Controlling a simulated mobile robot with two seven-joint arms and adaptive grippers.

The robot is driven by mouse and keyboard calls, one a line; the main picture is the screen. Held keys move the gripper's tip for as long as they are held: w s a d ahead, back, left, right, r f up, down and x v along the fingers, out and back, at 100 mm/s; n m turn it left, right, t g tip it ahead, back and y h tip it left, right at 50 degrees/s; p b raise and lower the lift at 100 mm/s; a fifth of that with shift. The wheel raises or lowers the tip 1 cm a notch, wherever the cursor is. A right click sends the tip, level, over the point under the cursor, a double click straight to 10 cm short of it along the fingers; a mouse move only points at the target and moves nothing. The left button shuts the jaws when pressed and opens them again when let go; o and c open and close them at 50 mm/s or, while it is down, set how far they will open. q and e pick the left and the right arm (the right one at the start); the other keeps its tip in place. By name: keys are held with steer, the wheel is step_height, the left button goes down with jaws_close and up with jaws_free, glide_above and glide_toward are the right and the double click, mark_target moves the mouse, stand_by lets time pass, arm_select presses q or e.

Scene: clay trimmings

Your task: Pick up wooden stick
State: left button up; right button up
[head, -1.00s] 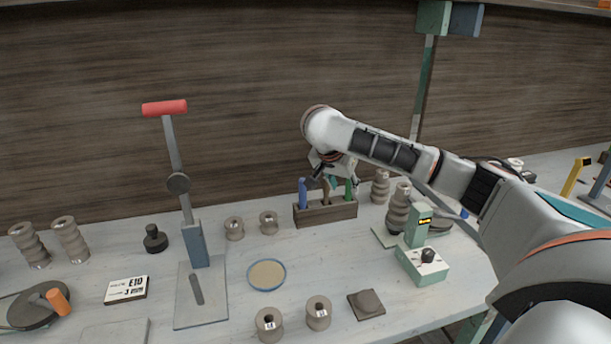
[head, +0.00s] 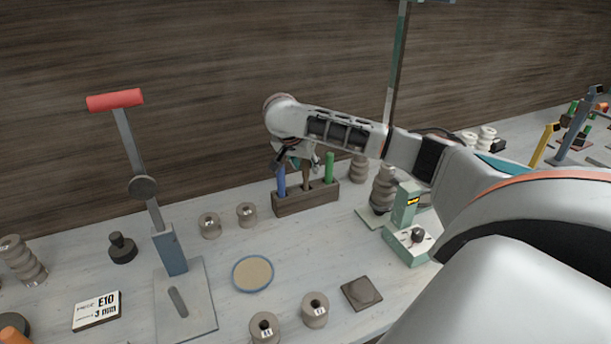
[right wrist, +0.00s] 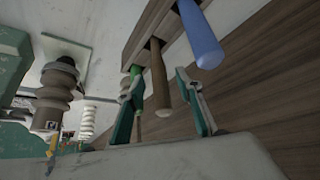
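The wooden stick (head: 306,177) is brown and stands upright in a dark wooden rack (head: 310,203), between a blue stick (head: 282,182) and a green stick (head: 329,167). My right gripper (head: 298,160) is over the rack and partly hides the sticks' tops. In the right wrist view the wooden stick (right wrist: 159,80) shows between the spread teal fingers of my right gripper (right wrist: 160,95). The gripper is open, and I see a gap between the stick and the right-hand finger. The green stick is close to the left-hand finger. My left gripper is not in view.
A green device (head: 408,238) and ribbed spools (head: 382,190) stand right of the rack. Two small spools (head: 246,214) stand to its left. A press with a red handle (head: 115,100) is further left. A wooden wall is behind the table.

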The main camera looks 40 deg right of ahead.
steer(key=shift+w+d+f, duration=0.15)
steer(key=shift+d+f, duration=0.15)
steer(key=shift+f, duration=0.2)
steer(key=c, duration=1)
jaws_close()
steer(key=shift+r, duration=0.1)
